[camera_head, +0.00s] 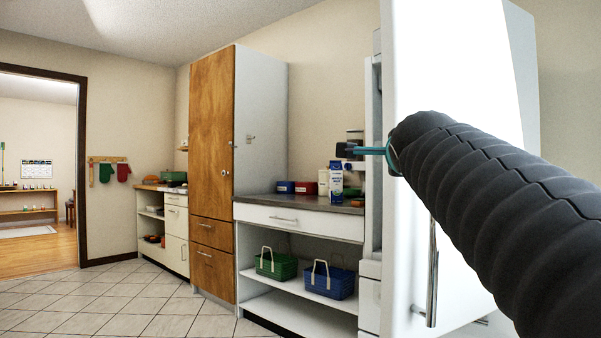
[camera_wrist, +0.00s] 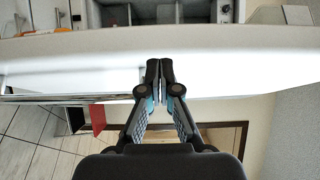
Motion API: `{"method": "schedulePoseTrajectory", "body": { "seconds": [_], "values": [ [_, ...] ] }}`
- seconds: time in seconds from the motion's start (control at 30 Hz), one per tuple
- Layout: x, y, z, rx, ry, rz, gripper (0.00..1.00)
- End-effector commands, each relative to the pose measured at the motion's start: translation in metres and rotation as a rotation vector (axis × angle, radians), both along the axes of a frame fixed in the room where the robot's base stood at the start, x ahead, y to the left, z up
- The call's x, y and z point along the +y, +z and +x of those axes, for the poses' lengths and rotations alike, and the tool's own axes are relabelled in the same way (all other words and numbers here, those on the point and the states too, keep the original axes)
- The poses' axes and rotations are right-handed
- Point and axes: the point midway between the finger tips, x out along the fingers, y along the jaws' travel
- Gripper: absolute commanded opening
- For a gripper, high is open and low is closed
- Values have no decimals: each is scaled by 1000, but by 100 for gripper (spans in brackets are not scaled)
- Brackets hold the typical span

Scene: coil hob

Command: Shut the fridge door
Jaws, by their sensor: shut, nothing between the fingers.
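The white fridge door (camera_head: 455,70) stands at the right in the head view, with a long metal handle (camera_head: 432,275) on its face. It is open, standing out from the fridge body (camera_head: 372,200), a strip of which shows to its left. My black arm crosses in front of the door and hides part of it. My gripper (camera_head: 347,151) shows past the door's left edge. In the wrist view my gripper (camera_wrist: 160,66) is shut and empty, its fingertips over a pale band that looks like the door (camera_wrist: 235,62). Contact with the door cannot be told.
A counter (camera_head: 300,202) with a milk carton (camera_head: 336,178) stands left of the fridge, with green and blue baskets (camera_head: 342,284) on the shelf below. A tall wooden cabinet (camera_head: 212,135) stands farther left. The tiled floor (camera_head: 120,305) at the left is clear.

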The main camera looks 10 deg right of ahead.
Motion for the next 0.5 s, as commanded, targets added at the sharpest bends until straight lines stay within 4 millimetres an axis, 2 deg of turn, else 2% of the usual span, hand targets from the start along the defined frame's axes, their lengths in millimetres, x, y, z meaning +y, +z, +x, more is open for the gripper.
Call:
{"method": "schedulePoseTrajectory", "body": {
  "seconds": [0.07, 0.13, 0.27, 0.37, 0.5],
  "values": [
    [-13, -2, -4, 1, -31, 0, 0],
    [-35, -6, -9, 6, -78, 1, 0],
    [-95, -19, -27, 19, -204, 14, 0],
    [-140, -34, -44, 12, -288, 94, 0],
    [-194, -69, -72, 0, -383, 311, 0]
  ]
}}
